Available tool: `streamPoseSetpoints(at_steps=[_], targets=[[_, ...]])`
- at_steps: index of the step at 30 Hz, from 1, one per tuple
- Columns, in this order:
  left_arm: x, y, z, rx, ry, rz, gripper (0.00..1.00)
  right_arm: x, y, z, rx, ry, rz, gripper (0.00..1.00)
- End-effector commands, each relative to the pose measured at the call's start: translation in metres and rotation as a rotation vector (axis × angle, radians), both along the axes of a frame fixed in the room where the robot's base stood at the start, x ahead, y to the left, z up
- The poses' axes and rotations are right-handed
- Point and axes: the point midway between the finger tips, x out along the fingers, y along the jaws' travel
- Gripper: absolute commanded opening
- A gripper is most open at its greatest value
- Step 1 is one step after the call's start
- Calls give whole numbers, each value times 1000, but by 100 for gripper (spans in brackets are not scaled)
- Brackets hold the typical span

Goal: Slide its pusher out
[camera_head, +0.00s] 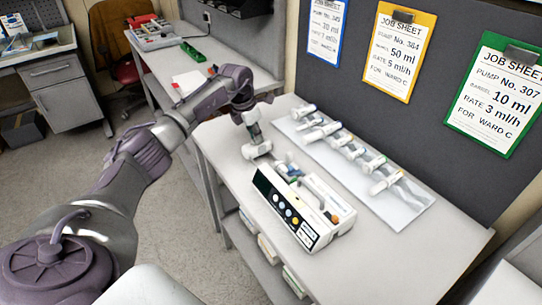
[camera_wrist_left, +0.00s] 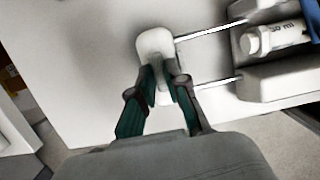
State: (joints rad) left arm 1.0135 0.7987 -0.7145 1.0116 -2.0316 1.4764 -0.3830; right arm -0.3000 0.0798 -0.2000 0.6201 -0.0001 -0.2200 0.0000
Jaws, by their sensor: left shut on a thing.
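The infusion pump (camera_head: 312,214) is white with a dark front panel of coloured buttons and stands on the bench. Its white pusher (camera_head: 257,152) stands out from the body at the pump's far left end. In the left wrist view two metal rods (camera_wrist_left: 208,84) join the pusher (camera_wrist_left: 156,43) to the pump body (camera_wrist_left: 280,84), with a clear gap between them. A white barrel marked "50 ml" (camera_wrist_left: 272,38) lies in the pump. My left gripper (camera_wrist_left: 160,78) is shut on the pusher; it also shows from above in the head view (camera_head: 254,138). My right gripper is not in view.
A pale tray (camera_head: 405,215) holding several syringes (camera_head: 350,150) lies behind the pump. Job sheets (camera_head: 399,50) hang on the dark board behind. The bench (camera_head: 415,262) is clear at the pump's right. Another bench with red and green items stands at the back left.

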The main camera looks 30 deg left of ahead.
Motion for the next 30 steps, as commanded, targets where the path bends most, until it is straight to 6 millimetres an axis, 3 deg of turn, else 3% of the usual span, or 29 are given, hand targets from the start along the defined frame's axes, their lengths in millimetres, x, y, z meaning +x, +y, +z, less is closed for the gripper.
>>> streamPoseSetpoints(at_steps=[23,24,27,30], targets=[[2,6,0,0,0,1,3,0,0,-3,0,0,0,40],[2,6,0,0,0,1,16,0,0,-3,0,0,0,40],[2,6,0,0,0,1,33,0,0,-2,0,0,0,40],[2,5,0,0,0,1,35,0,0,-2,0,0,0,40]])
